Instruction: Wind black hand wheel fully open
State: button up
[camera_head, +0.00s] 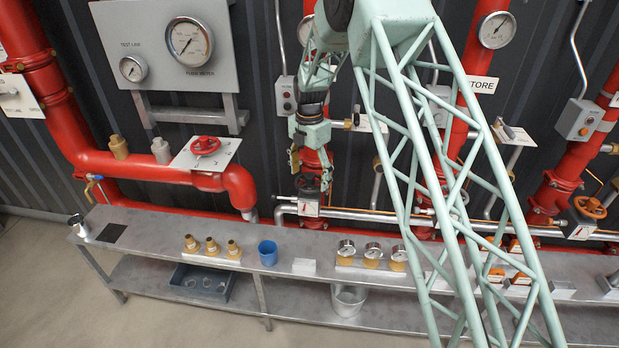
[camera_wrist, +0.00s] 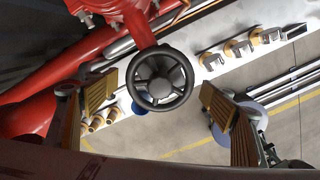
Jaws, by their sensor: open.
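The black hand wheel (camera_wrist: 160,78) shows whole in the wrist view, a round rim with spokes and a hub, mounted on a red pipe fitting. My gripper (camera_wrist: 156,97) is open and empty, with one finger to the left and one to the right of the wheel. The fingers look clear of the rim; how far the wheel lies beyond the fingertips is hard to tell.
A grey bench (camera_head: 220,258) runs below with brass fittings (camera_head: 212,246), a blue cup (camera_head: 267,253) and small gauges (camera_head: 372,253). A red hand wheel (camera_head: 205,145) sits to the left. A horizontal silver pipe (camera_head: 365,214) passes close under my gripper.

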dwell(0.4)
jog(key=shift+m, duration=2.1)
jog(key=shift+m+b, duration=0.4)
jog(key=shift+m, duration=1.4)
jog(key=shift+m, duration=0.3)
jog(key=shift+m, duration=3.7)
